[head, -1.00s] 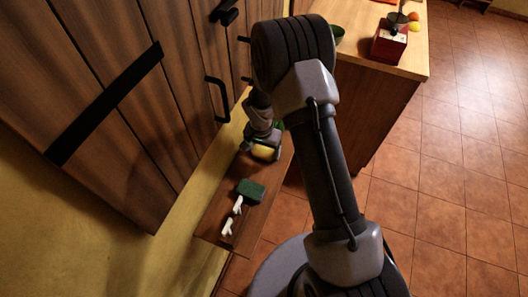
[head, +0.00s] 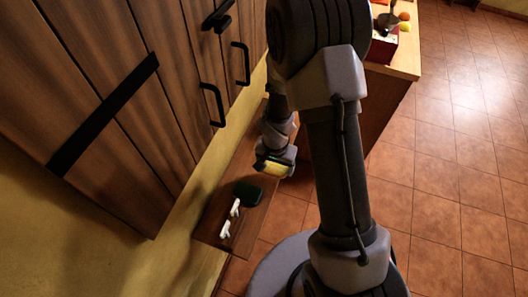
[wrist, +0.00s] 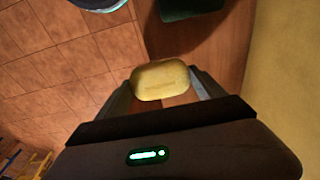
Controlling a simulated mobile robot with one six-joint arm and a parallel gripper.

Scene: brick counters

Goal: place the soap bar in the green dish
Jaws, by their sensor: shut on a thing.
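The yellow soap bar (wrist: 161,80) is held between the two fingers of my gripper (wrist: 162,88) in the wrist view. In the head view the soap bar (head: 273,169) shows at the tip of my gripper (head: 274,168), above the right edge of the narrow wooden counter. The green dish (head: 247,194), dark and in shadow, lies on the counter nearer the camera than the gripper, below and left of it in the picture. Part of the dish (wrist: 190,8) shows at the top of the wrist view, apart from the soap. Its inside is hard to make out.
The narrow counter (head: 213,222) runs along a yellow wall (head: 120,262). Small white objects (head: 229,221) lie beside the dish. Wooden cabinet doors with black handles (head: 212,104) stand at left. Another counter (head: 404,54) with a red box (head: 384,48) is behind my arm. Tiled floor lies open at right.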

